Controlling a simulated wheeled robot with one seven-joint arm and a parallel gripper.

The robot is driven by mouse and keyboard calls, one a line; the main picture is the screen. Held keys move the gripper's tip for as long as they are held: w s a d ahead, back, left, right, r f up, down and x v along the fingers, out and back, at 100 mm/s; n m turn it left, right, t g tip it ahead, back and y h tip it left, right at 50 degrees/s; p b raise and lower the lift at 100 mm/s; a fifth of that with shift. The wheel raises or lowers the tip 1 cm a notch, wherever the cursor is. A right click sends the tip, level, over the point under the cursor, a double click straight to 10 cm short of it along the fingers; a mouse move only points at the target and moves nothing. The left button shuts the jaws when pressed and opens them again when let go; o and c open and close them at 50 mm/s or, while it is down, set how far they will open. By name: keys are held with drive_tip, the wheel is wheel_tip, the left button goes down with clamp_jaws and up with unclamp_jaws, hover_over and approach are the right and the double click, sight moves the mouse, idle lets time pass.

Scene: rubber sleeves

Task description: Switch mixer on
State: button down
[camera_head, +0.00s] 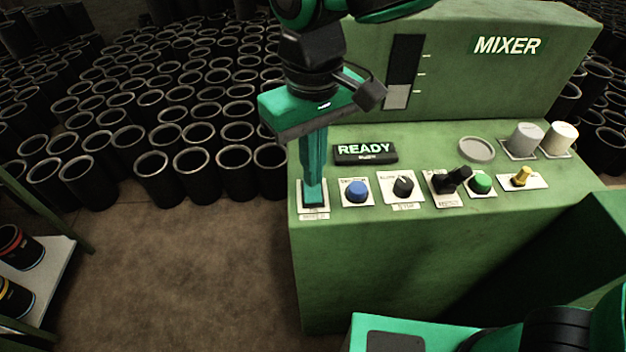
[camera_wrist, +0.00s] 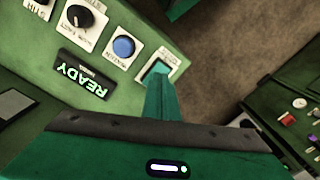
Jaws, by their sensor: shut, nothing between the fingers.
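The green mixer (camera_head: 450,240) carries a row of controls along its front top edge. My gripper (camera_head: 314,196) is shut and points down, its fingertips over the leftmost control plate (camera_head: 305,208), hiding most of that control. In the wrist view my fingertips (camera_wrist: 157,75) also cover this plate (camera_wrist: 163,54); contact cannot be told for sure. Just right of it is a blue button (camera_head: 357,190), which also shows in the wrist view (camera_wrist: 123,46). A black sign (camera_head: 365,153) behind the row reads READY in lit letters.
Further right are a black rotary knob (camera_head: 403,186), a black switch (camera_head: 450,181), a green button (camera_head: 480,183) and a yellow knob (camera_head: 521,177). Grey cups (camera_head: 525,138) stand at the back right. Many black sleeves (camera_head: 190,120) crowd the floor at left; a shelf (camera_head: 45,265) stands at lower left.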

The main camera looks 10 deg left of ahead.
sight(313, 195)
drive_tip(key=shift+r, duration=2)
